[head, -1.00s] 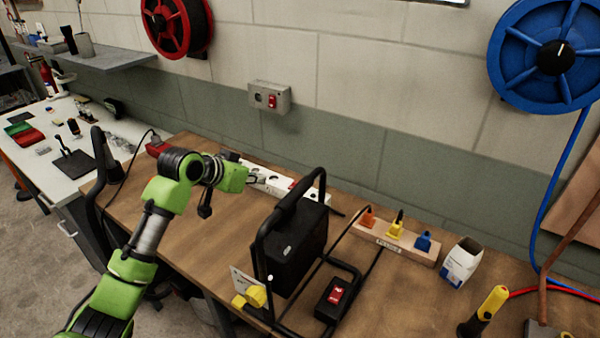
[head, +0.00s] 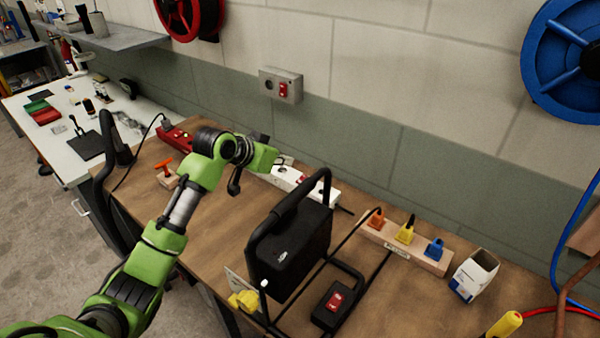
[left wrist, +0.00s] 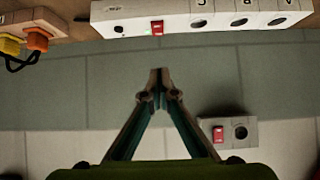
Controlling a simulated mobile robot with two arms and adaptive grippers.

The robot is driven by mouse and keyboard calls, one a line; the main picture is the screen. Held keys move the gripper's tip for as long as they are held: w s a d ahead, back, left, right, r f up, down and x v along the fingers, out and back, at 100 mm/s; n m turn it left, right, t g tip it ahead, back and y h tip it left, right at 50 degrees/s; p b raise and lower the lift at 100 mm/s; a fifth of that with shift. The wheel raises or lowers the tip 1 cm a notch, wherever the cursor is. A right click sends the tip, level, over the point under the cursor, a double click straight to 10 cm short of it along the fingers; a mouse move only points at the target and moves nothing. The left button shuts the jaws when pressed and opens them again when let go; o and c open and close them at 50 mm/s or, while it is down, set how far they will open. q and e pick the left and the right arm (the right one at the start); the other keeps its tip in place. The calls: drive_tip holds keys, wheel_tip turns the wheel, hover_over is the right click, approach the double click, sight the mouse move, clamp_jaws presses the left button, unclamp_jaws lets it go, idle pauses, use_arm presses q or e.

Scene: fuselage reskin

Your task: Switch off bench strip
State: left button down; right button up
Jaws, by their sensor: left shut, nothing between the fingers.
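The bench strip is a white power strip (head: 322,190) at the back of the wooden bench, with a red rocker switch (head: 301,180). In the left wrist view the strip (left wrist: 177,24) runs along the top, with the red switch (left wrist: 157,27), a small green light beside it and several dark sockets. My left gripper (head: 277,160) is at the strip's left part and hides some of it. In the left wrist view its fingertips (left wrist: 157,75) are shut and empty, pointing towards the switch with a visible gap. My right gripper is out of view.
A wall box (head: 280,86) with another red switch is above the strip. A black framed unit (head: 290,245) stands in front. A red strip (head: 178,138) lies left, and a wooden block with coloured plugs (head: 405,245) right. A white carton (head: 474,275) stands beyond it.

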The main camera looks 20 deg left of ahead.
use_arm(q)
drive_tip(key=p, duration=0.1)
hover_over(299, 181)
drive_tip(key=f, duration=0.4)
drive_tip(key=shift+s+f, duration=0.1)
drive_tip(key=shift+s, duration=0.25)
drive_tip(key=f, duration=0.1)
drive_tip(key=f+p, duration=0.1)
drive_tip(key=f, duration=0.1)
drive_tip(key=shift+w+f, duration=0.15)
drive_tip(key=shift+w, duration=0.25)
drive_tip(key=shift+f, duration=0.6)
drive_tip(key=shift+w+d+f+b, duration=0.1)
drive_tip(key=shift+w+f+b, duration=0.1)
drive_tip(key=shift+f+b, duration=0.1)
